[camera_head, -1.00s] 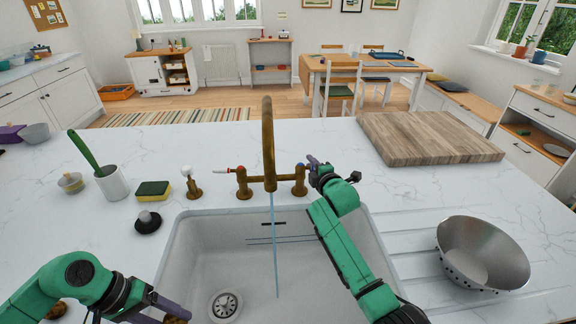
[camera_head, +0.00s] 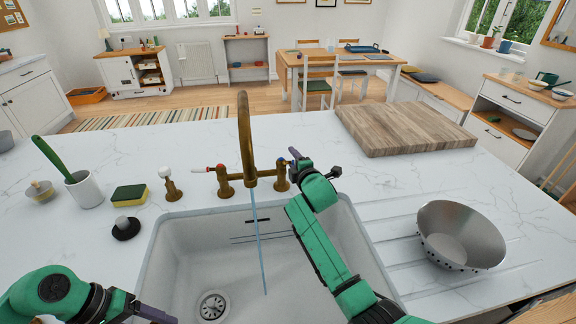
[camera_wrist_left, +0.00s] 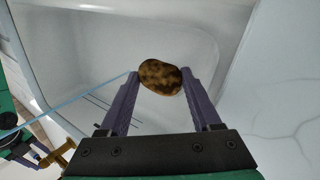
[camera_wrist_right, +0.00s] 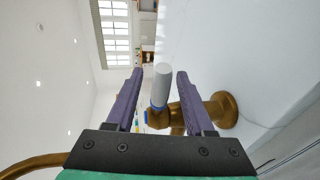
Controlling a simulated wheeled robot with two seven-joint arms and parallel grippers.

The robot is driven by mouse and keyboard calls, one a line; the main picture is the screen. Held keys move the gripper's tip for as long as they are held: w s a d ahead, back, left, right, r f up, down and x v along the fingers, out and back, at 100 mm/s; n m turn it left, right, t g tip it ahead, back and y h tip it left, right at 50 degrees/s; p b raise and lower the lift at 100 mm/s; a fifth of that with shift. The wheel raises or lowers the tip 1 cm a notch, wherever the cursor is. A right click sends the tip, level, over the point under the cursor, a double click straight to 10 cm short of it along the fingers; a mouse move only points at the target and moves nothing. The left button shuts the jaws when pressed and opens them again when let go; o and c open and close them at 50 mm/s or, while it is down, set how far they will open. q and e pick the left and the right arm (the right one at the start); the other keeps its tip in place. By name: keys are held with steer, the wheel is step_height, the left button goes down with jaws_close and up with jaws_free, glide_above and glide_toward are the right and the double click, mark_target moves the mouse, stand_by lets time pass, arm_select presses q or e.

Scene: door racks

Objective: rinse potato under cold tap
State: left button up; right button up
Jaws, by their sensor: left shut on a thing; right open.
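The brass tap (camera_head: 245,135) stands behind the white sink (camera_head: 185,260), and a thin water stream (camera_head: 258,240) falls from its spout into the basin. My left gripper (camera_wrist_left: 160,82) is shut on the brown, mottled potato (camera_wrist_left: 159,74), held over the sink in the left wrist view, apart from the stream. The potato is out of the head view. My right gripper (camera_head: 296,160) is at the tap's right handle. In the right wrist view its open fingers (camera_wrist_right: 160,74) stand either side of the white lever (camera_wrist_right: 162,80) with a blue band. The red-marked lever (camera_head: 204,169) is on the left.
A sponge (camera_head: 130,194), a black sink plug (camera_head: 126,229) and a white pot (camera_head: 85,190) with a green-handled tool stand left of the sink. A metal colander (camera_head: 460,235) is on the drainboard at right. A wooden board (camera_head: 405,130) lies behind it.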

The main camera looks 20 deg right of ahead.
steer(key=v, duration=1.1)
steer(key=shift+s+b, duration=0.25)
steer(key=shift+b, duration=0.15)
